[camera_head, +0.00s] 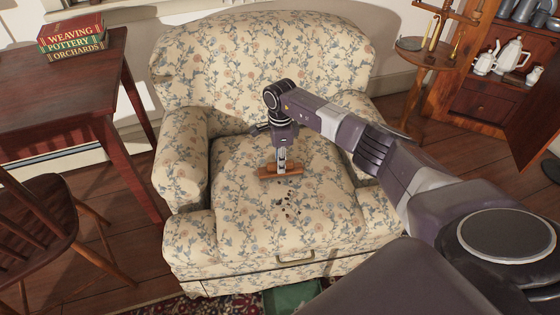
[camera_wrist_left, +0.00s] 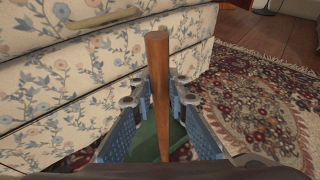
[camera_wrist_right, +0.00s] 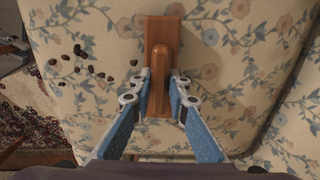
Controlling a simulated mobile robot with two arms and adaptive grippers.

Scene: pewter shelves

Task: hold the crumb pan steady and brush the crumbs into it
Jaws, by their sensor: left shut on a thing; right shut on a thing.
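A wooden brush (camera_head: 266,172) rests on the seat of the floral armchair (camera_head: 262,50). My right gripper (camera_head: 281,166) is shut on its raised grip, which also shows in the right wrist view (camera_wrist_right: 160,60). Dark crumbs (camera_head: 288,203) lie scattered on the seat in front of the brush; in the right wrist view they are to its left (camera_wrist_right: 84,66). The green crumb pan (camera_head: 290,297) is low in front of the chair, partly cut off by the frame and my body. In the left wrist view my left gripper (camera_wrist_left: 159,95) is shut on its wooden handle (camera_wrist_left: 157,60).
A pale pull handle (camera_head: 295,257) is on the chair's front. Padded armrests (camera_head: 180,165) flank the seat. A desk with books (camera_head: 72,38) and a wooden chair (camera_head: 35,225) stand left. A small round table (camera_head: 425,52) and a cabinet are right. A patterned rug (camera_wrist_left: 255,100) covers the floor.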

